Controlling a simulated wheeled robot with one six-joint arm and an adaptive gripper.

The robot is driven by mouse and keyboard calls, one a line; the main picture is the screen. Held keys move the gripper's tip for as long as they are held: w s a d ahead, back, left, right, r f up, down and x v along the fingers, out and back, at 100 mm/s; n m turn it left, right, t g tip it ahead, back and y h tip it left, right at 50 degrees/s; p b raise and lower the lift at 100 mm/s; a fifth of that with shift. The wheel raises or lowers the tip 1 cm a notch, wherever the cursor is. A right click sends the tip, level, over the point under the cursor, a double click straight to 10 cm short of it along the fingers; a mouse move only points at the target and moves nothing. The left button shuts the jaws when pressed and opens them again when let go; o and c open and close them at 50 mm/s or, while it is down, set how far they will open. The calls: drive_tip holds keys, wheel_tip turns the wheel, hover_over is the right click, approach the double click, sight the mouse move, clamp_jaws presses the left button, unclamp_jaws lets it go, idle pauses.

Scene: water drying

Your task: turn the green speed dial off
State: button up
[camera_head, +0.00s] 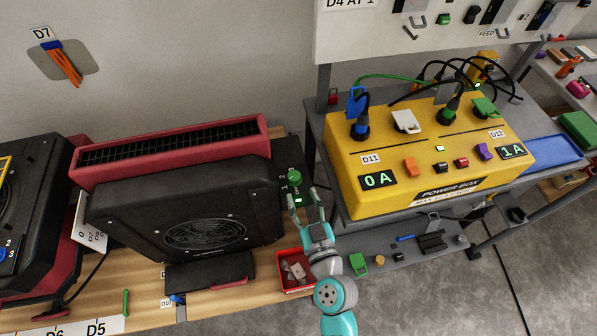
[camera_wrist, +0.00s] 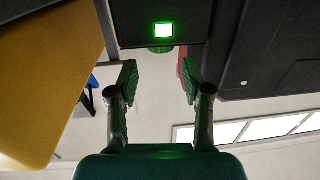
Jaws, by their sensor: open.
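The green speed dial (camera_head: 294,176) sits on the dark end face of the black fan unit (camera_head: 180,208), beside the marks 1 and 2. A small green light (camera_head: 298,200) glows just below it. My gripper (camera_head: 304,194) is open and empty, its fingers spread close in front of the dial. In the wrist view my fingertips (camera_wrist: 159,72) stand apart with nothing between them. The lit green square (camera_wrist: 163,30) is ahead of them, with a dark green edge, likely the dial (camera_wrist: 160,49), just below it. Most of the dial is hidden there.
A yellow power box (camera_head: 430,150) with plugs and cables stands close to the right of my gripper. A red bin (camera_head: 293,270) with small parts sits on the wooden bench beside my arm. A red heater-like unit (camera_head: 170,148) lies behind the fan.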

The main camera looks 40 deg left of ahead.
sight(296, 182)
drive_tip(key=x, duration=0.7)
drive_tip(key=shift+w+a, duration=0.15)
drive_tip(key=shift+a, duration=0.1)
drive_tip(key=c, duration=0.9)
